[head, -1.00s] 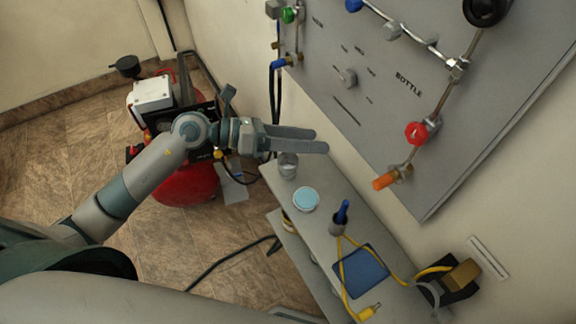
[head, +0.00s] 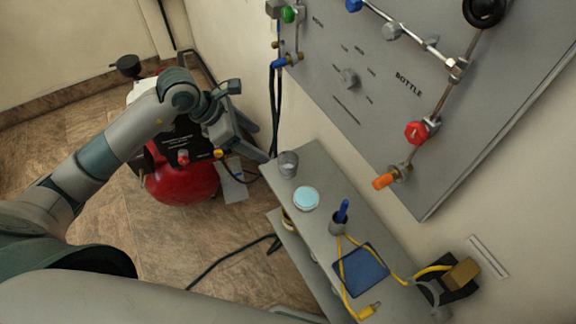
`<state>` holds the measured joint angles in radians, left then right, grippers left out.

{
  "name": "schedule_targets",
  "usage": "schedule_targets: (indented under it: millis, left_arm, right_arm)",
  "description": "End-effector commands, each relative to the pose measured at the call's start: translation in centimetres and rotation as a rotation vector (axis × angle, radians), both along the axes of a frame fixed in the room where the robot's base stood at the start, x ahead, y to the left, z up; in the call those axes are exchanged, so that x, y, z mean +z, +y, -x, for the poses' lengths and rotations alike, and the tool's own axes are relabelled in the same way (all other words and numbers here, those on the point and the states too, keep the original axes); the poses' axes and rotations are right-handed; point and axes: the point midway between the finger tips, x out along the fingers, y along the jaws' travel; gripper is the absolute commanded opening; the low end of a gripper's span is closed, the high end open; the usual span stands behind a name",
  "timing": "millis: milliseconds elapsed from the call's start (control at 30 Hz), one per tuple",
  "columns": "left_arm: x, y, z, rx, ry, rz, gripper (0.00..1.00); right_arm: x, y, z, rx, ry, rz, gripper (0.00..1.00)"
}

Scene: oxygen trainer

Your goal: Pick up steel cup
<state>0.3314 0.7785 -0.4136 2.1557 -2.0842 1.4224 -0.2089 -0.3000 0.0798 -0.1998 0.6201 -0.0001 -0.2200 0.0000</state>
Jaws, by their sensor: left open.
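The steel cup (head: 288,164) stands upright on the far left end of the narrow grey shelf (head: 318,232). It is small and grey, with its open top facing up. My left gripper (head: 262,144) is just left of the cup and a little higher in the picture. Its two grey fingers are open, point right toward the cup and hold nothing. A gap shows between the fingertips and the cup. My right gripper is not in view.
A white jar with a pale blue top (head: 306,198) stands near the cup. The grey valve panel (head: 400,90) rises behind. A red compressor (head: 182,184) stands on the floor.

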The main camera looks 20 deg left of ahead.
Motion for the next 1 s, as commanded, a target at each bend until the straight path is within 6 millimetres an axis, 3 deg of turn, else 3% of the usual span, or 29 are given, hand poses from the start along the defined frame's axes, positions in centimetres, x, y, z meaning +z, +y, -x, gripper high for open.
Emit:
schedule_targets:
  millis: [633,1000]
  left_arm:
    - [-8.9,-4.6,-3.1,0.0,0.001,0.003,0.68]
    - [-9.9,-5.3,-3.6,-0.001,0.0,0.001,0.68]
  right_arm:
    - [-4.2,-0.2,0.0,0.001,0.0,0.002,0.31]
    - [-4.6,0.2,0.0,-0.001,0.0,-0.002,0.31]
